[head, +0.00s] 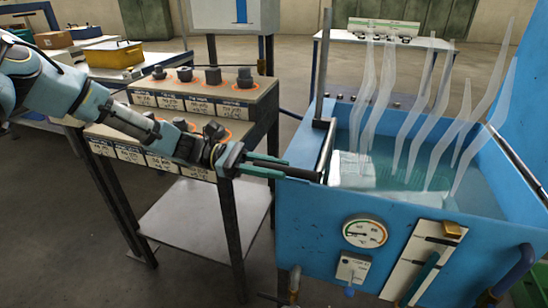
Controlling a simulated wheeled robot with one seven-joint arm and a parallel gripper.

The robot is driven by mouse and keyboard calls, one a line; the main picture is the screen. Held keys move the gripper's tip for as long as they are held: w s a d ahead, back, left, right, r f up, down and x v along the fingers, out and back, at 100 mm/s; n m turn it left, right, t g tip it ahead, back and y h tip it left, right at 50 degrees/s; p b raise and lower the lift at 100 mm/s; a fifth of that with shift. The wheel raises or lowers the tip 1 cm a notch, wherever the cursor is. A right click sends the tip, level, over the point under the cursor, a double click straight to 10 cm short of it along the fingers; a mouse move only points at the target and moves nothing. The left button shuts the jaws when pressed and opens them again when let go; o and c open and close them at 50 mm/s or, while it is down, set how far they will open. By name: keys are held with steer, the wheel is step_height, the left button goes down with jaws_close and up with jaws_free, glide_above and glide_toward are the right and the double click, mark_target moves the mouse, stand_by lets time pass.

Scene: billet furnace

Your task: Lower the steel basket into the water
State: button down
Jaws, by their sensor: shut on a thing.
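A blue tank (320,225) of greenish water (415,178) stands at the right, with pale steam rising from it. My gripper (310,174) reaches from the left to the tank's left rim, its fingers shut on a dark handle that they largely hide. A dark sloping bar (326,150) and an upright metal post (321,70) stand at that rim. A pale, blocky shape (352,170) shows at the water's left side. I cannot tell whether it is the steel basket, nor how deep the basket sits.
A stepped rack (250,95) with dark billets stands left of the tank, close under my arm, with a lower shelf (205,220). A gauge (365,233) and a panel with handles (420,262) are on the tank's front. A yellow box (113,54) sits on a bench behind.

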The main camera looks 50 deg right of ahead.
steer(key=shift+a+f, duration=0.1)
steer(key=shift+f, duration=0.45)
steer(key=c, duration=1)
jaws_free()
steer(key=o, duration=0.3)
steer(key=shift+r, duration=0.15)
steer(key=b+v, duration=0.1)
steer(key=v, duration=0.9)
steer(key=shift+w+a+b, duration=0.1)
steer(key=shift+w+b, duration=0.3)
